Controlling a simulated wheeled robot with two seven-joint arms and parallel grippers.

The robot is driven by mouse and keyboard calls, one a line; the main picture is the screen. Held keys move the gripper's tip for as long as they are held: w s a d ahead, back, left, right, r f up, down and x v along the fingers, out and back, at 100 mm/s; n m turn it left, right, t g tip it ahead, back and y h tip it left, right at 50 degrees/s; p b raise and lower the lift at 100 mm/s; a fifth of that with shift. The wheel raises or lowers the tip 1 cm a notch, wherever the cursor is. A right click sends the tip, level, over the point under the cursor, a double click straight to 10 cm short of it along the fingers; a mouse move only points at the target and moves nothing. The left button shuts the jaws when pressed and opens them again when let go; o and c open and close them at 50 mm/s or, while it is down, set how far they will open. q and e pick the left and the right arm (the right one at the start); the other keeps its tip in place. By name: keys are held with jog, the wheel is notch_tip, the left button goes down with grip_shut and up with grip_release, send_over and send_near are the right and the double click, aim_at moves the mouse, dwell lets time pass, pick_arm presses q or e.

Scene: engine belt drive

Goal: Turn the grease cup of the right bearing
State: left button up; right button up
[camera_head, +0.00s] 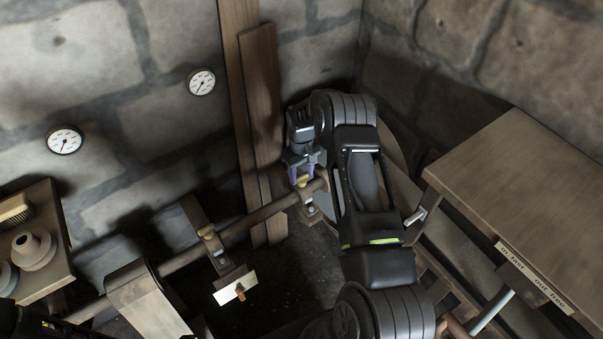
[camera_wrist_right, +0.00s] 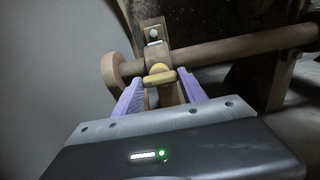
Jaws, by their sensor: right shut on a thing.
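The right bearing (camera_head: 312,210) carries the shaft near its far end, below my right arm. Its yellow grease cup (camera_head: 303,183) sits on top, partly hidden by my gripper in the head view. In the right wrist view the yellow cup (camera_wrist_right: 158,77) has a crosswise wing that lies between two purple fingertips. My right gripper (camera_head: 301,171) comes down from above and is shut on this cup. The cup is still seated on the bearing. My left gripper is not in view.
The shaft (camera_head: 250,219) runs to the lower left through another bearing with its own yellow cup (camera_head: 208,233). A white card (camera_head: 235,288) is below that bearing. A wooden table (camera_head: 520,190) stands right; a shelf with a brush (camera_head: 15,209) is left. Wooden planks (camera_head: 262,110) lean on the wall.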

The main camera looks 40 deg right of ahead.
jog(key=c, duration=0.4)
